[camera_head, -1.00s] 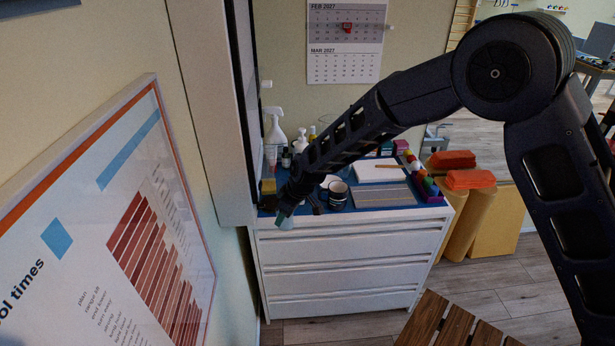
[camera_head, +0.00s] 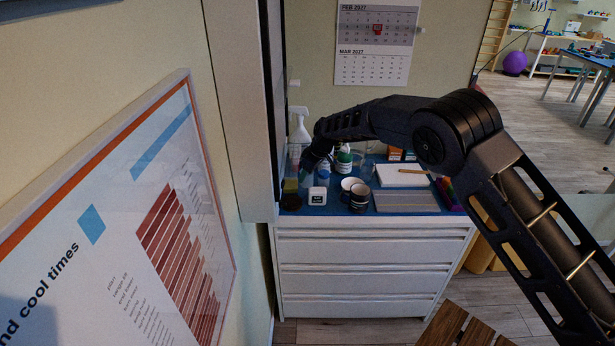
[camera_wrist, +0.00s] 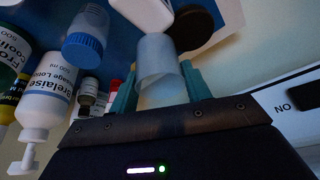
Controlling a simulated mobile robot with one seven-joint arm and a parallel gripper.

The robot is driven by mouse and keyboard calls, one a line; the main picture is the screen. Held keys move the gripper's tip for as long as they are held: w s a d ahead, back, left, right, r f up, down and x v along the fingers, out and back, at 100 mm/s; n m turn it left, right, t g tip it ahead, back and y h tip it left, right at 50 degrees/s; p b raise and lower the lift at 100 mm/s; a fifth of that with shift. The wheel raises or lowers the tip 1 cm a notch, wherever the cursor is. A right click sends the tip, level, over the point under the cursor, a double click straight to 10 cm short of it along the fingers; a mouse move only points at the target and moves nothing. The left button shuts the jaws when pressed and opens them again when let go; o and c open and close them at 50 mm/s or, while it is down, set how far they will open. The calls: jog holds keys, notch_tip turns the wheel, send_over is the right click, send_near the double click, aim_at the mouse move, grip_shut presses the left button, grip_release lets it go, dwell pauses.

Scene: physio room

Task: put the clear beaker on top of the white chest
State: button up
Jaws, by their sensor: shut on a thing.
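The clear beaker (camera_wrist: 157,58) is a pale, see-through cylinder in the wrist view. My gripper (camera_wrist: 160,88) is shut on it, with one green finger on each side. In the head view my gripper (camera_head: 307,176) is over the back left part of the white chest (camera_head: 372,250), among the bottles. The beaker is hard to make out there. The chest has several drawers and a blue top. I cannot tell whether the beaker touches the top.
A spray bottle (camera_head: 299,130), a white-capped jar (camera_head: 317,196), a dark round lid (camera_head: 291,202), a white cup (camera_head: 350,184), a dark striped mug (camera_head: 359,198) and a grey board (camera_head: 407,201) crowd the top. A wall panel (camera_head: 238,110) borders the left side.

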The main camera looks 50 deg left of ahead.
jog(key=w+a, duration=0.6)
jog(key=shift+s+d+f, duration=0.1)
jog(key=shift+f, duration=1.65)
jog(key=shift+s+d+f, duration=0.1)
jog(key=shift+f, duration=1.65)
jog(key=o, duration=1.1)
jog(key=shift+f, duration=0.15)
jog(key=v, duration=1.2)
